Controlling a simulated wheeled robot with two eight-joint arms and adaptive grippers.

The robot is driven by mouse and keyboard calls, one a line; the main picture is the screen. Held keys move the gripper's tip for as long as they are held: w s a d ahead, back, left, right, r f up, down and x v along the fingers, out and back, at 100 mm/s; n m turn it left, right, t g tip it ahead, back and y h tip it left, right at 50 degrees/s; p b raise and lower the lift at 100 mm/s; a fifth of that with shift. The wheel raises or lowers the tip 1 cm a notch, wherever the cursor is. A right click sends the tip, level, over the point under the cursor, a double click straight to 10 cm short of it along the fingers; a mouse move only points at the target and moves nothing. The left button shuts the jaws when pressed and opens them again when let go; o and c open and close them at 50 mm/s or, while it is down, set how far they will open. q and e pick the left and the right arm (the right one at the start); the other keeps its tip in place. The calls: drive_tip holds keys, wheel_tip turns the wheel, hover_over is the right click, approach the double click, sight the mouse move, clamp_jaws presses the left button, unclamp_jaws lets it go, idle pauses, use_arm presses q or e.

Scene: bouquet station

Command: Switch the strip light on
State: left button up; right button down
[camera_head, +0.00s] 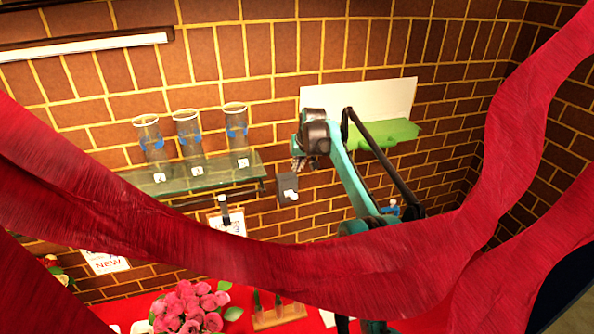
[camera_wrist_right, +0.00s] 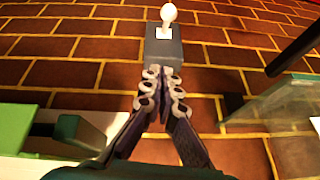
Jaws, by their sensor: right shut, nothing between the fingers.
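The strip light (camera_head: 85,46) is a long white bar high on the brick wall at the left; I cannot tell whether it is lit. A grey switch box (camera_head: 286,185) with a white lever is on the wall right of the glass shelf. The box (camera_wrist_right: 163,48) also shows in the right wrist view, its white lever (camera_wrist_right: 168,14) sticking out. My right gripper (camera_head: 298,164) is just above the box in the head view, shut and empty. In the wrist view its fingertips (camera_wrist_right: 163,80) meet at the box's near edge; contact is unclear. My left gripper is not in view.
A glass shelf (camera_head: 200,172) with three glass vases is left of the switch. A green ledge (camera_head: 385,134) and white panel (camera_head: 395,95) are to its right. Broad red ribbons (camera_head: 300,262) cross the foreground. Pink roses (camera_head: 188,308) and a wooden rack (camera_head: 279,316) are below.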

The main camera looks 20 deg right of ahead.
drive_tip(key=f, duration=0.3)
drive_tip(key=f+p, duration=0.1)
drive_tip(key=f, duration=0.2)
drive_tip(key=a+f, duration=0.1)
drive_tip(key=f, duration=0.2)
drive_tip(key=shift+w, duration=0.3)
drive_tip(key=shift+f, duration=0.3)
drive_tip(key=shift+s, duration=0.1)
